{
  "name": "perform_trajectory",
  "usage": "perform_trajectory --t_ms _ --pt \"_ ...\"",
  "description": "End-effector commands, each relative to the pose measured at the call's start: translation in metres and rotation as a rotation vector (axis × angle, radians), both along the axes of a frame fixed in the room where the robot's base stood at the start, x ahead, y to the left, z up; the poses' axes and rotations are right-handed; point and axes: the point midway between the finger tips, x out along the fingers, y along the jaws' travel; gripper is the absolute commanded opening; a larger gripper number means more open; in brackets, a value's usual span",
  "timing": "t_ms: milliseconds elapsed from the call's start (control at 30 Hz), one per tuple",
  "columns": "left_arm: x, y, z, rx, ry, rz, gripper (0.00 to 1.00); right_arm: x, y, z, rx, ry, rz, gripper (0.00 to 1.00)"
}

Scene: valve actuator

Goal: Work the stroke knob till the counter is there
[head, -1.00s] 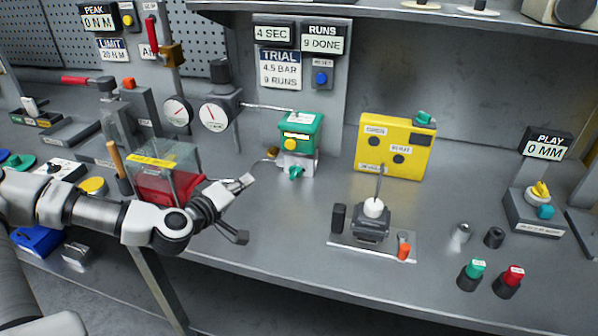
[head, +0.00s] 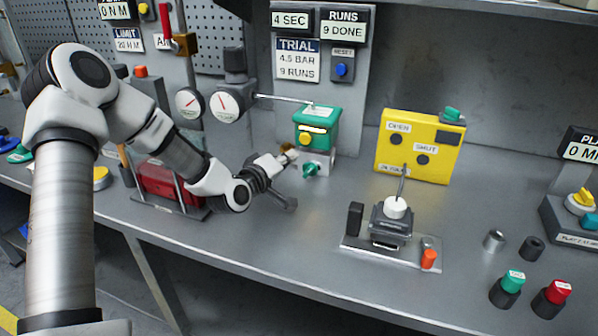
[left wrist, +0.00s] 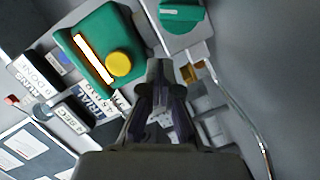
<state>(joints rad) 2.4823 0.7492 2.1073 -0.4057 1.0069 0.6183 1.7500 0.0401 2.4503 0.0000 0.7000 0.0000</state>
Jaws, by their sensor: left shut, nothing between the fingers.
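The green actuator box (head: 316,128) has a yellow button (head: 305,139) on its front and a small teal knob (head: 311,169) below. I cannot tell for sure which is the stroke knob. In the left wrist view the yellow button (left wrist: 119,64) and the teal knob (left wrist: 181,12) show close ahead. My left gripper (head: 287,158) is shut and empty, just left of the box's lower part, apparently apart from both. The RUNS counter (head: 343,23) reads 9 DONE. The trial sign (head: 297,60) reads 4.5 BAR, 9 RUNS. My right gripper is not in view.
A blue RESET button (head: 341,70) sits under the counter. Two gauges (head: 224,104) stand left of the box, with a thin pipe (head: 282,101) leading to it. A yellow box (head: 420,147) and a small fixture (head: 390,226) stand to the right. Bench between them is clear.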

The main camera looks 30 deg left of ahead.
Motion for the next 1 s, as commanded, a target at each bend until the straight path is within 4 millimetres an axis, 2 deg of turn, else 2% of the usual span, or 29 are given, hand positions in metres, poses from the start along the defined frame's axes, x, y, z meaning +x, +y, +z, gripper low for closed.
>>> perform_trajectory --t_ms 33,100,233,1000 --pt "0.000 -0.011 -0.009 0.004 0.009 -0.007 0.00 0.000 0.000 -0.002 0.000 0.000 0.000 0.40" --pt "0.002 -0.019 -0.013 0.002 0.009 -0.006 0.00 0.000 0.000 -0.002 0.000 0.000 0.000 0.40" --pt "0.004 -0.027 -0.018 -0.002 0.006 -0.003 0.00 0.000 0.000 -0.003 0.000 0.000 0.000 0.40" --pt "0.004 -0.029 -0.017 0.054 0.018 -0.001 0.00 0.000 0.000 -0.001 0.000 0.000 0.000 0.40"
